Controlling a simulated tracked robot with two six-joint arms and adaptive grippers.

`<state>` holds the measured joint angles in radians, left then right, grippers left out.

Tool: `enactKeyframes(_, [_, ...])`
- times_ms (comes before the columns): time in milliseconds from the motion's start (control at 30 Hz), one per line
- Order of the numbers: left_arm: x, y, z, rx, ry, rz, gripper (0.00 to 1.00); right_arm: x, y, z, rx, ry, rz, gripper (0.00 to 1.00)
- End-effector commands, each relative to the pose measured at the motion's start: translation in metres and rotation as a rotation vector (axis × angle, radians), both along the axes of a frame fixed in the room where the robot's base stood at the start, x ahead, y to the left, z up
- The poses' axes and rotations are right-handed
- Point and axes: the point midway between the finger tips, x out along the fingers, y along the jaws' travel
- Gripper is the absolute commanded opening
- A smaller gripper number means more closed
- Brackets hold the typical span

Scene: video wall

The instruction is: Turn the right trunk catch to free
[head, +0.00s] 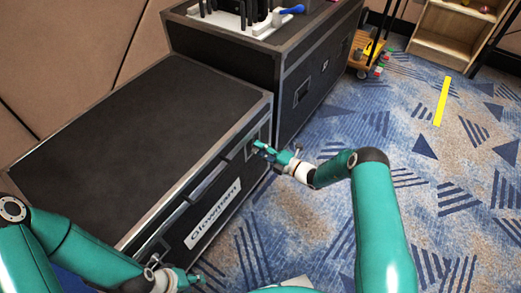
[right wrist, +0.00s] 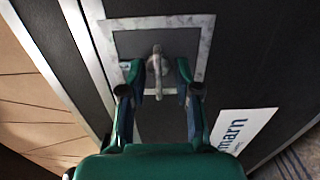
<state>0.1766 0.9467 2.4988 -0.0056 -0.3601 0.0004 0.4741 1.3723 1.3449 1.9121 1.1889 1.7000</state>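The black trunk (head: 120,140) has a pale metal-framed catch plate at its right front, where the right catch sits. In the right wrist view the right trunk catch (right wrist: 157,62) is a grey lever pointing roughly down the picture on a dark plate. My right gripper (right wrist: 159,72) is open, with one fingertip on each side of the lever and visible gaps between. In the head view my right gripper (head: 262,149) is at the trunk's front face and hides most of the catch. My left gripper (head: 191,280) is low near the trunk's left front end; its fingers are too small to judge.
A taller black case (head: 235,60) stands behind the trunk, with a white rack (head: 245,18) on top. A white lettered label (head: 213,215) is on the trunk's front. A wooden cart (head: 366,52) stands further back. The patterned carpet (head: 440,190) at right is mostly clear.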

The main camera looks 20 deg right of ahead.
Motion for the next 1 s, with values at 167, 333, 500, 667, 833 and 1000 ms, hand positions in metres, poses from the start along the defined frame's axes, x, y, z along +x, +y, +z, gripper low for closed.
enactKeyframes(167, [0.0000, -0.0001, 0.0001, 0.000, 0.000, 0.000, 0.40, -0.0001, 0.0001, 0.0001, 0.000, 0.000, 0.000, 0.27])
enactKeyframes(333, [0.0000, 0.0000, 0.0001, 0.000, 0.000, 0.000, 0.40, -0.0001, 0.0002, -0.0001, 0.000, 0.000, 0.000, 0.00])
enactKeyframes(500, [0.0000, 0.0000, 0.0000, 0.000, 0.000, 0.000, 0.40, 0.0001, 0.0007, -0.0003, -0.001, 0.000, 0.001, 0.00])
enactKeyframes(667, [0.0000, 0.0000, -0.0001, 0.000, 0.000, 0.000, 0.40, 0.0001, 0.0022, -0.0003, -0.003, 0.000, 0.001, 0.00])
enactKeyframes(833, [0.0000, 0.0000, -0.0012, 0.000, 0.000, 0.000, 0.40, 0.0004, 0.0024, -0.0005, -0.016, -0.010, 0.003, 0.00])
enactKeyframes(1000, [0.0000, 0.0000, -0.0039, 0.000, 0.000, 0.000, 0.40, 0.0007, 0.0026, -0.0009, -0.058, -0.043, 0.004, 0.00])
